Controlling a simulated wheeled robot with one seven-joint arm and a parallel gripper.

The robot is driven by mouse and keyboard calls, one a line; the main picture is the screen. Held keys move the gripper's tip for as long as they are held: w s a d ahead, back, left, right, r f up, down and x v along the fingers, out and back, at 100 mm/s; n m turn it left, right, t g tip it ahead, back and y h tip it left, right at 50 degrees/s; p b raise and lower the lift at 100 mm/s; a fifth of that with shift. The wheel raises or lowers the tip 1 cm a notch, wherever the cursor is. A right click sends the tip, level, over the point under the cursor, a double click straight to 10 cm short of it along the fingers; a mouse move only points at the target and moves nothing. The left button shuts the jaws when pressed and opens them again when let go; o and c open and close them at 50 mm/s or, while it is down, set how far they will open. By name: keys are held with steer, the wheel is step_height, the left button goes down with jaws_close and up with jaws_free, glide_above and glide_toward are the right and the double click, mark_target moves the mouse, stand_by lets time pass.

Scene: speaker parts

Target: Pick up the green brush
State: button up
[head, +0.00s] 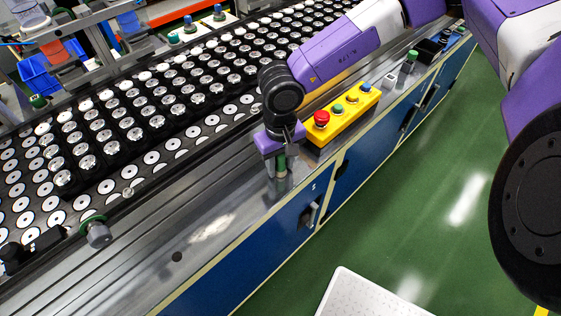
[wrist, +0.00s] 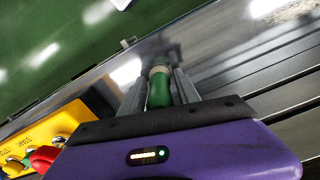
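The green brush (wrist: 159,90) shows in the wrist view between the two fingers of my gripper (wrist: 160,84), with a paler band at its far end. In the head view the brush (head: 281,163) is a small green upright piece under my gripper (head: 280,165), near the bench's front edge. The fingers stand on either side of the brush and look slightly apart from it, so the gripper appears open around it. The fingers hide part of the brush, and firm contact does not show.
A yellow button box (head: 343,114) with a red knob is close to the right of my gripper. A conveyor tray (head: 128,192) with rows of black-and-silver speaker parts lies behind. Bare metal bench (head: 215,225) is free at front left. Green floor (head: 410,190) lies beyond the blue cabinet (head: 255,245).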

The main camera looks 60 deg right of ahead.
jaws_close()
steer(key=shift+r, duration=0.1)
step_height(320, 180, up, 20)
steer(key=p, duration=1.1)
steer(key=shift+p, duration=0.35)
steer(key=shift+c, duration=2)
jaws_free()
jaws_close()
